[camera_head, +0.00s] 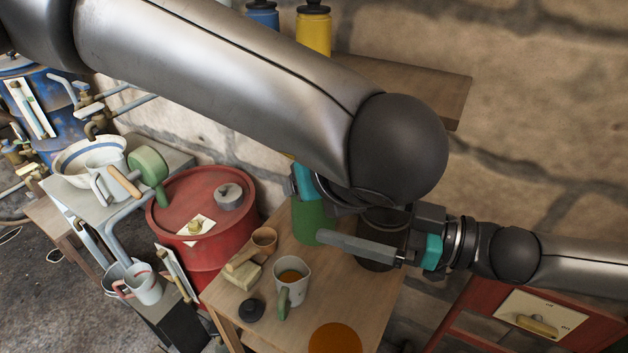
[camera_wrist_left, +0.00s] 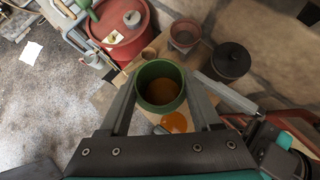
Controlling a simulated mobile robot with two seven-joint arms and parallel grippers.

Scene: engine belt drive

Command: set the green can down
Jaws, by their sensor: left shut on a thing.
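The green can (camera_head: 307,222) is in my left gripper (camera_head: 305,188), over the small wooden table (camera_head: 375,320). My left arm hides the can's upper part in the head view. I cannot tell whether its base touches the table. My right gripper (camera_head: 345,247) reaches in from the right, close beside the can. One long grey finger shows; its opening is unclear.
The table holds a mug (camera_head: 292,284) of brown liquid, a wooden scoop (camera_head: 263,239), a black knob-like lid (camera_head: 251,310) and an orange disc (camera_head: 336,339). A dark pot (camera_head: 372,262) is partly hidden behind my right gripper. A red drum (camera_head: 190,200) stands left.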

